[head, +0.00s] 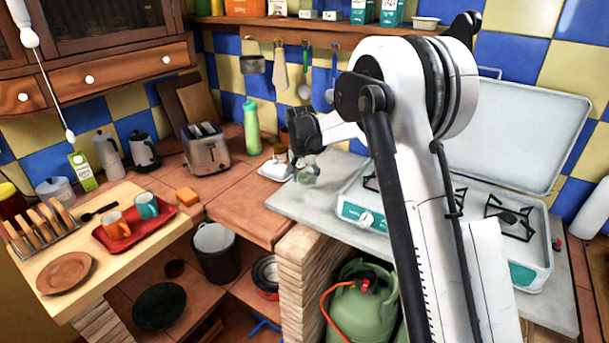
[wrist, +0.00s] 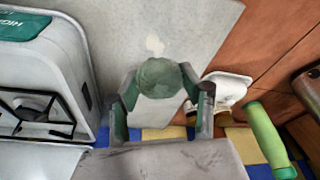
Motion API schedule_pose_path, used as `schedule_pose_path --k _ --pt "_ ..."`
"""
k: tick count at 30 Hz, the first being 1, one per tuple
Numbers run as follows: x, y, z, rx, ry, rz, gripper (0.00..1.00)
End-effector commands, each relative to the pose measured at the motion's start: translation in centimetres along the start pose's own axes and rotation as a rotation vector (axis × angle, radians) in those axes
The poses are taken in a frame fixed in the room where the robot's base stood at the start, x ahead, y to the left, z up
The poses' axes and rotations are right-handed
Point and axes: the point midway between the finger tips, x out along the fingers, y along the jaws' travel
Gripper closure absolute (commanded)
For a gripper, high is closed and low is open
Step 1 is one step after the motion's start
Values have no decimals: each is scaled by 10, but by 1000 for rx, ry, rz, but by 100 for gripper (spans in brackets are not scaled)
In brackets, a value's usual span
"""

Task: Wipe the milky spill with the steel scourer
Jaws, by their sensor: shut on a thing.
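My gripper (wrist: 160,88) is shut on the steel scourer (wrist: 158,74), a round, grey-green pad held between the two fingers. The milky spill (wrist: 154,45) is a small pale patch on the grey counter slab (wrist: 190,30), just beyond the scourer in the wrist view. A gap of bare slab shows between them in that picture; whether the scourer touches the slab is unclear. In the head view my gripper (head: 304,160) is low over the slab's back left part, with the scourer (head: 307,176) under it. The spill cannot be made out there.
A camping stove (head: 372,215) with its lid up stands on the slab, right of my gripper. A white dish (head: 275,169) lies close to its left. A green bottle (head: 251,127) and a toaster (head: 206,150) stand farther left. An orange sponge (head: 187,195) lies on the tiles.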

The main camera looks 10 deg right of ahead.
Motion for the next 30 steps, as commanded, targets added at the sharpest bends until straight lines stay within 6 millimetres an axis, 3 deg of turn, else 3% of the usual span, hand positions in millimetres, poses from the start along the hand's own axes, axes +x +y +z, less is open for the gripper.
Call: schedule_pose_path --k 30 --pt "7 0 2 0 0 0 89"
